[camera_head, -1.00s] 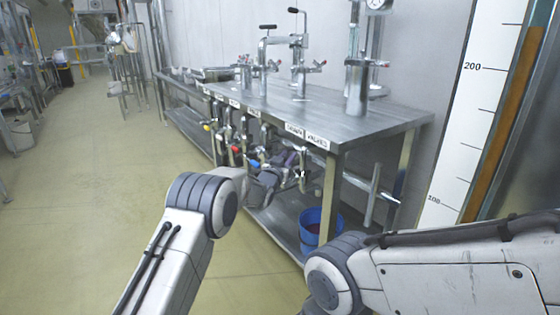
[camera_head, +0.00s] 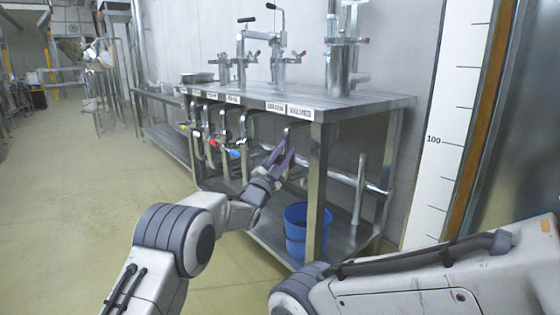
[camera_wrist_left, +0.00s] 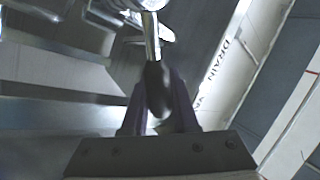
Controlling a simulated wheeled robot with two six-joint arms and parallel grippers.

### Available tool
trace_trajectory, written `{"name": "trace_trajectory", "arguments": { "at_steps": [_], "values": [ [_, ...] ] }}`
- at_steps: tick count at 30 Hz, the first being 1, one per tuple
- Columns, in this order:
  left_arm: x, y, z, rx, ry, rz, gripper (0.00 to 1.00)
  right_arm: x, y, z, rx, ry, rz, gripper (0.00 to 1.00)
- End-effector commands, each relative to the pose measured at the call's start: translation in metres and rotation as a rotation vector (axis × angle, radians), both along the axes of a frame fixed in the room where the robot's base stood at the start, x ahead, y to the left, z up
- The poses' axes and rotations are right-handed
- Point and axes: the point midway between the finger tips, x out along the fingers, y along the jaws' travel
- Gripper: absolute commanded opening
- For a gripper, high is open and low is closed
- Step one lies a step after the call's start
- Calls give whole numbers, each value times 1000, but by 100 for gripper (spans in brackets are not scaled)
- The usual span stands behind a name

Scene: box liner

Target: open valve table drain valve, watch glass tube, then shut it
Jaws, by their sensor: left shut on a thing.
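The valve table (camera_head: 370,103) has a row of drain valves (camera_head: 238,143) under its front edge, with red, blue, yellow and white tips. My left gripper (camera_head: 284,150) points up under the label at the table's right end. In the left wrist view, the left gripper (camera_wrist_left: 160,98) is shut on a dark valve handle (camera_wrist_left: 156,76) on a bright metal stem. A tall white scale (camera_head: 446,120) marked 100 stands at the right with an orange-brown strip (camera_head: 490,110) beside it. I cannot tell whether this strip is the glass tube. My right gripper is out of view.
A blue bucket (camera_head: 296,237) stands on the lower shelf behind the table's front leg (camera_head: 316,200). A horizontal pipe runs under the tabletop. A white drain label (camera_head: 290,110) is on the table's edge. The floor at left is clear.

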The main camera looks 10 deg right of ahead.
Motion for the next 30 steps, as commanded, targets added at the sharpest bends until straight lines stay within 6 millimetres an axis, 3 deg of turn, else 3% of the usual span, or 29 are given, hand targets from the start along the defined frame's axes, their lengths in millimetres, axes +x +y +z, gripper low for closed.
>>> {"name": "trace_trajectory", "arguments": {
  "at_steps": [1, 3, 12, 30],
  "values": [
    [-2, -2, -12, 25, -40, -1, 0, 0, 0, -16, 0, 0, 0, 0],
    [-5, -3, -17, 60, -95, 0, 0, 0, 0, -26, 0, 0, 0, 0],
    [-15, -10, -35, 195, -312, -1, 0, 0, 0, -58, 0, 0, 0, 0],
    [-20, -13, -51, 315, -504, -1, 0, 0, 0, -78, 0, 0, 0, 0]
  ]
}}
